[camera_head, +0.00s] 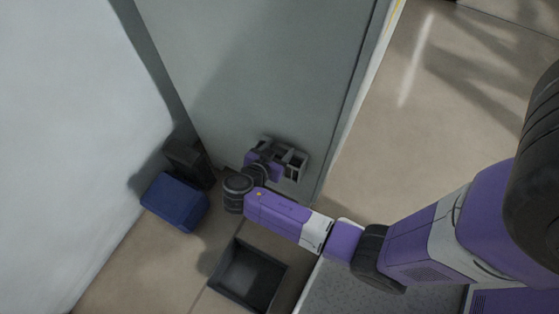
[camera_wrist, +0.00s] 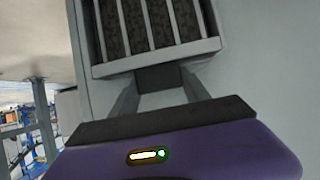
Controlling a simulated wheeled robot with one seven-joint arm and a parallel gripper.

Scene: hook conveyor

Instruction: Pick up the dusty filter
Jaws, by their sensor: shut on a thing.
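The dusty filter (camera_wrist: 155,28) fills the top of the wrist view, a light grey frame with dark, grimy strips between pale bars. It has a dark tab at its near edge, and my gripper (camera_wrist: 162,78) is shut on this tab with one finger on each side. In the head view the filter (camera_head: 294,161) shows small at the lower part of a tall grey cabinet (camera_head: 265,75), partly hidden by my gripper. I cannot tell how far it sits in the cabinet.
A blue box (camera_head: 175,201) and a dark bin (camera_head: 186,160) stand on the floor at the left, by the white wall. An open dark square bin (camera_head: 274,258) is below my arm. Open floor (camera_head: 450,110) lies right of the cabinet.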

